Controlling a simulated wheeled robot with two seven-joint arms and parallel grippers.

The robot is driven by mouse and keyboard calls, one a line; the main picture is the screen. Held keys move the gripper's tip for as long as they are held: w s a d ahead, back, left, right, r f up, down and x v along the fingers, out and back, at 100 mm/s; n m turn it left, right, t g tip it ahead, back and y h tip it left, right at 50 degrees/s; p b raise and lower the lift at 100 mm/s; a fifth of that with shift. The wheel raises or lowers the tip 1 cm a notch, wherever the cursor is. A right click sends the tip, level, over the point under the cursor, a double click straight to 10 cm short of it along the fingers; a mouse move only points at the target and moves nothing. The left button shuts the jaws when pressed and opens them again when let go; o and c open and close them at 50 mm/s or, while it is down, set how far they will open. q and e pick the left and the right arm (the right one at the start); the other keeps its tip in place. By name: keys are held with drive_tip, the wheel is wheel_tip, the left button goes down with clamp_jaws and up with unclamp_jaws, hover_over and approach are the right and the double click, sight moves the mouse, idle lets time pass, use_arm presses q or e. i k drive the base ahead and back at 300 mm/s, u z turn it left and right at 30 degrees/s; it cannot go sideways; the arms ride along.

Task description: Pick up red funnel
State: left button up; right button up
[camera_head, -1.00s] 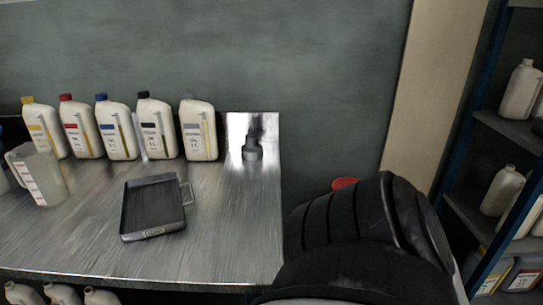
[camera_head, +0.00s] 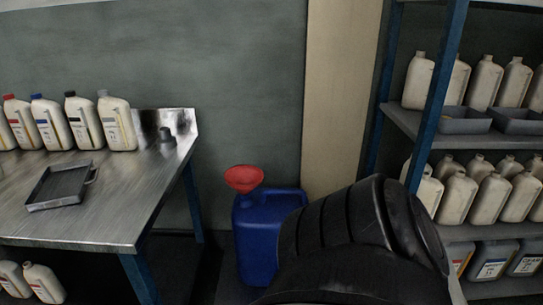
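The red funnel (camera_head: 244,178) stands upright with its wide mouth up, on top of a blue jerry can (camera_head: 257,240). The can is on the floor to the right of the metal table. A large black ribbed tyre-like object (camera_head: 345,240) in the foreground covers the lower right part of the can. The funnel itself is not covered. Neither of my grippers shows in the head view.
A blue-framed shelf (camera_head: 398,120) with several bottles is at right. A narrow floor gap lies between bench and can.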

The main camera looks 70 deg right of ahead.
sight(243, 179)
drive_tip(key=z, duration=1.25)
drive_tip(key=i, duration=0.2)
drive_tip(key=z, duration=0.1)
